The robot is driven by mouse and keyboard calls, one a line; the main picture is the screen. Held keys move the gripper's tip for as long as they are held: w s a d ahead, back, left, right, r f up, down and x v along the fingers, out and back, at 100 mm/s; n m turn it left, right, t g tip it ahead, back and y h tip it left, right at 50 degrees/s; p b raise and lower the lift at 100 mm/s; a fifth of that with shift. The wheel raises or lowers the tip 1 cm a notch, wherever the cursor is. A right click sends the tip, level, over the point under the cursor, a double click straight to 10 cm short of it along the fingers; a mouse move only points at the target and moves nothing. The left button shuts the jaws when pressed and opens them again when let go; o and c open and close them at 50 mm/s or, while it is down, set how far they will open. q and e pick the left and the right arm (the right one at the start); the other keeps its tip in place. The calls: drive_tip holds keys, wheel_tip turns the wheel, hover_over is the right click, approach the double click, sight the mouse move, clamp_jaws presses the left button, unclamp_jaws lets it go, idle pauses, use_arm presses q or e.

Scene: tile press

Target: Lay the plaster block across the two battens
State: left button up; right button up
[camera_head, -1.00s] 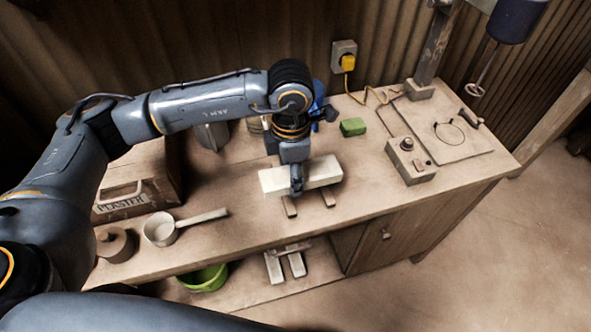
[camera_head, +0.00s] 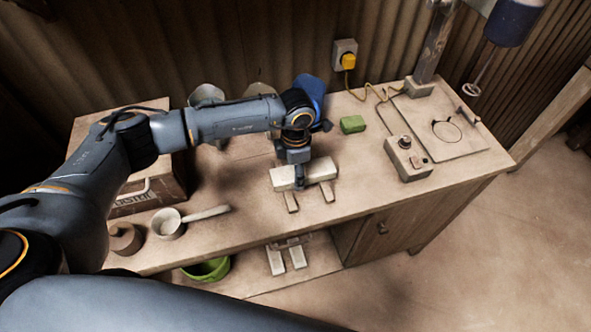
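The pale plaster block (camera_head: 320,171) lies crosswise over the two battens, with an end past each. The left batten (camera_head: 291,202) and right batten (camera_head: 327,192) show their front ends below the block. The block looks level and appears to touch both, though its underside is hidden. My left gripper (camera_head: 299,181) comes down over the block's middle, one finger in front of its near face. It looks shut on the block; the far finger is hidden. My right gripper is not in view.
A green block (camera_head: 352,125) and a control box (camera_head: 408,158) are to the right on the workbench (camera_head: 240,228). A ladle (camera_head: 168,224), a round wooden lid (camera_head: 124,239) and a plaster box (camera_head: 165,185) stand left. A blue object (camera_head: 311,90) is behind the arm.

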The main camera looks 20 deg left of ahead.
use_arm(q)
drive_tip(key=shift+f+b, duration=0.25)
drive_tip(key=shift+b, duration=0.1)
drive_tip(key=o, duration=1.4)
drive_tip(key=shift+o, duration=0.2)
drive_tip(key=shift+r+p, duration=0.55)
drive_tip(key=shift+p, duration=0.05)
wheel_tip(320, 180, up, 12)
drive_tip(key=b, duration=0.3)
drive_tip(key=shift+f, duration=0.2)
